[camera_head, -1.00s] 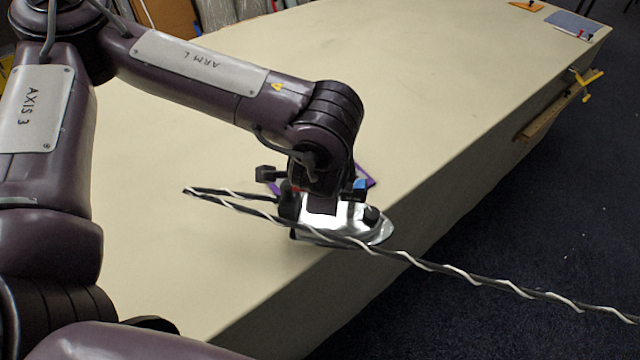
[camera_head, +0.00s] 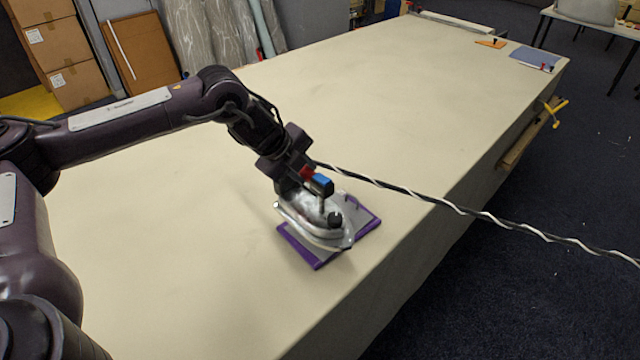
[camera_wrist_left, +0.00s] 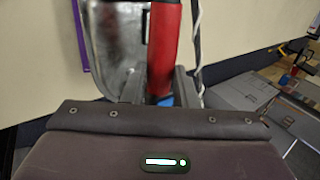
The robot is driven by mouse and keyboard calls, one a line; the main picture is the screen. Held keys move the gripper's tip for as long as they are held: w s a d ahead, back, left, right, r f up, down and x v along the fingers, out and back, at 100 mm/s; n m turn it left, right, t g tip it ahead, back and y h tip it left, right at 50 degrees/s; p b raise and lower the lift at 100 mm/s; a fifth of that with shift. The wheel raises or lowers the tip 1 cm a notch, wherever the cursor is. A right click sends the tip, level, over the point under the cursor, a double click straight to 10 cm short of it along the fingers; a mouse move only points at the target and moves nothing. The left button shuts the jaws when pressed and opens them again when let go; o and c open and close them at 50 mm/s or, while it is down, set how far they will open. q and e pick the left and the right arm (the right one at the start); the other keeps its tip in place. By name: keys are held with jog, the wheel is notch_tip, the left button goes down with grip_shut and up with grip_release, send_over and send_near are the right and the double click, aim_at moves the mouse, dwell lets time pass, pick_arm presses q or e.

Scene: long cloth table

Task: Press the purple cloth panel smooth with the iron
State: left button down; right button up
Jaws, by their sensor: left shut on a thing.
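The purple cloth panel (camera_head: 300,250) lies on the table near its right edge. The silver iron (camera_head: 318,228) is over its middle and hides most of it; purple shows on both sides. I cannot tell whether the sole touches the cloth. My left gripper (camera_head: 304,178) is shut on the iron's red handle. In the left wrist view the left gripper's fingers (camera_wrist_left: 155,88) clasp the red handle (camera_wrist_left: 163,45), beside the iron's shiny metal body (camera_wrist_left: 118,45). A purple edge of the panel (camera_wrist_left: 80,35) shows at its left. My right gripper is out of view.
A black-and-white cord (camera_head: 450,208) runs from the iron off to the right, past the table edge. The cream table (camera_head: 200,250) is clear around the panel. Orange (camera_head: 491,44) and blue (camera_head: 535,56) pieces lie at the far end. A yellow clamp (camera_head: 555,110) sits at the right side.

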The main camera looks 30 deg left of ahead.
pick_arm(q)
jog(key=shift+w+a+r, duration=0.3)
jog(key=shift+a, duration=0.3)
jog(key=shift+f+m, duration=0.15)
jog(key=shift+m, duration=0.15)
notch_tip(320, 180, down, 5)
jog(key=b, duration=0.4)
jog(key=shift+f+b, duration=0.1)
jog(key=shift+b, duration=0.25)
jog(key=shift+f+b, duration=0.35)
jog(key=shift+f, duration=0.25)
jog(key=shift+s+f, duration=0.3)
jog(key=shift+f, duration=0.15)
dwell(1.5)
jog(key=r+p, duration=0.2)
jog(key=shift+w+r, duration=0.3)
jog(key=shift+r, duration=0.1)
jog(key=shift+r+p, duration=1.9)
jog(key=shift+r, duration=0.45)
jog(key=shift+d, duration=0.1)
